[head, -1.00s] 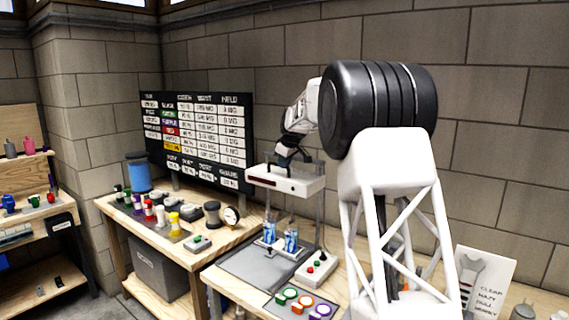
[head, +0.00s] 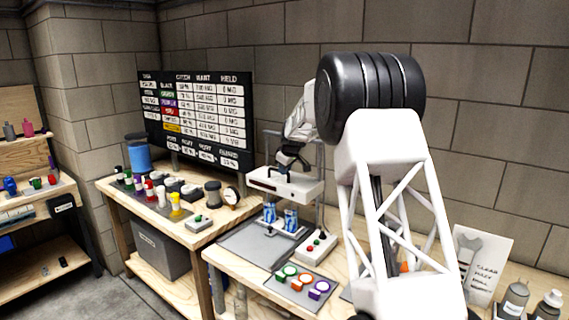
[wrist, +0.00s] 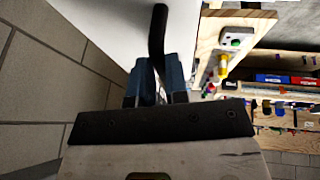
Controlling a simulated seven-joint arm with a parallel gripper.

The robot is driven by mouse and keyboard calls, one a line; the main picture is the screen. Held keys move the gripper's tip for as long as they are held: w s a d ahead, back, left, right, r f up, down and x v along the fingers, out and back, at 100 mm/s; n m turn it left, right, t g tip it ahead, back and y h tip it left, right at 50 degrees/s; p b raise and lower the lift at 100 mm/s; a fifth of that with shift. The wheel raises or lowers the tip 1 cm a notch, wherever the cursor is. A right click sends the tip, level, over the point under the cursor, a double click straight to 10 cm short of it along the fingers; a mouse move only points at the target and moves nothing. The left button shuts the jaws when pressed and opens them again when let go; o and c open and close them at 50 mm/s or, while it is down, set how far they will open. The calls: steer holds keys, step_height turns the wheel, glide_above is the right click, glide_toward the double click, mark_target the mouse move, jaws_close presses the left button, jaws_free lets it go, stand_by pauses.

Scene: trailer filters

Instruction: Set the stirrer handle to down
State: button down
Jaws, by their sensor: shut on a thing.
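The stirrer is a wide white head (head: 280,184) with a small dark display, carried on grey uprights above two blue-filled beakers (head: 280,214). It sits low, just above the beakers, and the uprights stick up above it. Its white top also shows in the wrist view (wrist: 105,28). The stirrer handle is a black bar (wrist: 158,32) on that top. My gripper (head: 290,160) is over the head, and in the wrist view its blue-grey fingers (wrist: 158,78) are shut around the handle. My gripper hides most of the handle in the head view.
A button box (head: 316,247) stands right of the beakers, and a plate with coloured rings (head: 303,285) lies in front. The left bench holds several coloured bottles and a gauge (head: 231,195). A black results board (head: 195,120) stands behind. Bottles (head: 515,298) stand at the far right.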

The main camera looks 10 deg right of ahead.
steer(key=shift+f, duration=0.3)
steer(key=c, duration=1.1)
jaws_free()
steer(key=shift+r, duration=0.15)
steer(key=shift+v, duration=3.8)
steer(key=shift+s+r, duration=0.1)
steer(key=shift+s, duration=0.05)
